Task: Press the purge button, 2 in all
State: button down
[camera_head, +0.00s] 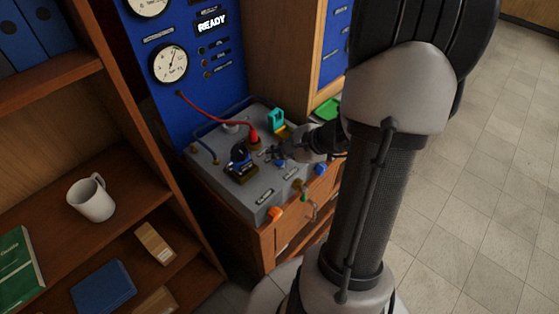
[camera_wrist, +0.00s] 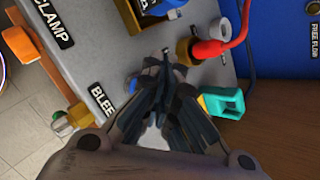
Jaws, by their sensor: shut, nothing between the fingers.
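My gripper (camera_head: 280,154) is over the grey testbench top (camera_head: 217,182), with its fingers together and empty. In the wrist view my gripper (camera_wrist: 165,66) points at the bench between a brass-based red fitting (camera_wrist: 207,48) and a label starting "BLEE" (camera_wrist: 102,101). A small blue part (camera_wrist: 131,84) shows beside the fingertips, partly hidden by them. I cannot tell whether the fingers touch anything. No label reading purge is legible, so I cannot tell which part is the purge button. A dark blue device (camera_head: 241,158) sits on the bench, left of my gripper.
A red hose (camera_head: 215,112) runs from the blue panel to the fitting. A teal part (camera_wrist: 224,103) stands close to my fingers. An orange knob (camera_head: 275,213) and a blue knob (camera_head: 320,169) sit at the front edge. The panel display (camera_head: 211,24) reads READY.

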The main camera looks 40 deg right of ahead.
aim_at(279, 164)
jog(key=shift+f, duration=0.15)
dwell(0.4)
jog(key=shift+f+b, duration=0.3)
jog(key=shift+b, duration=0.35)
jog(key=shift+f+b, duration=0.45)
jog(key=shift+b, duration=0.1)
dwell(0.4)
jog(key=shift+r, duration=0.15)
jog(key=shift+r+p, duration=0.6)
jog(key=shift+r, duration=0.2)
jog(key=shift+r+p, duration=1.95)
jog(key=shift+r, duration=0.55)
